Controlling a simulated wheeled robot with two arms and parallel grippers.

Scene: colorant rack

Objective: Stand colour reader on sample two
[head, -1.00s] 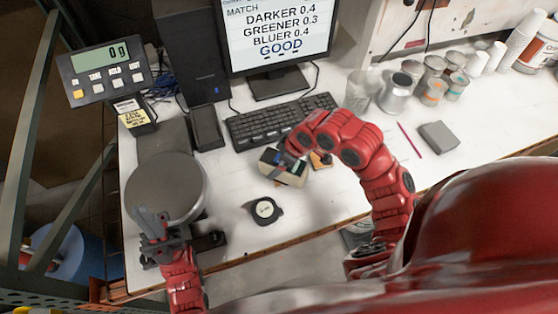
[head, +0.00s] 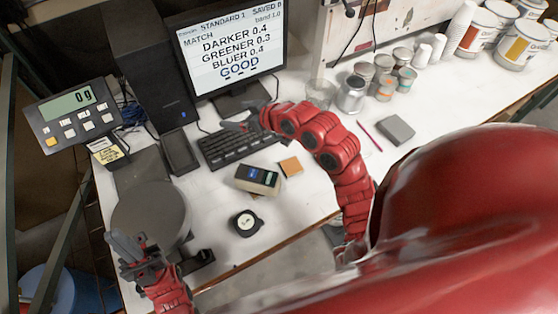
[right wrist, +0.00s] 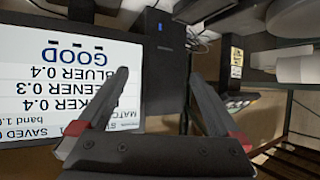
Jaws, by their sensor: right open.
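The colour reader (head: 258,179), a pale box with a dark top and lit screen, rests on the white bench in front of the keyboard. An orange sample card (head: 291,166) lies flat just right of it. Whether a sample is under the reader is hidden, and I cannot tell which card is sample two. My right gripper (head: 236,126) is open and empty, raised over the keyboard and apart from the reader. Its spread fingers also show in the right wrist view (right wrist: 155,90), facing the monitor. My left gripper (head: 118,254) is beside the scale; its jaw gap is unclear.
A round black device (head: 245,223) sits near the front edge. The keyboard (head: 235,147) and monitor (head: 232,50) stand behind. The round scale plate (head: 150,212) is left. Several tins, cups and a grey block (head: 396,129) stand right. Bench right of the card is partly clear.

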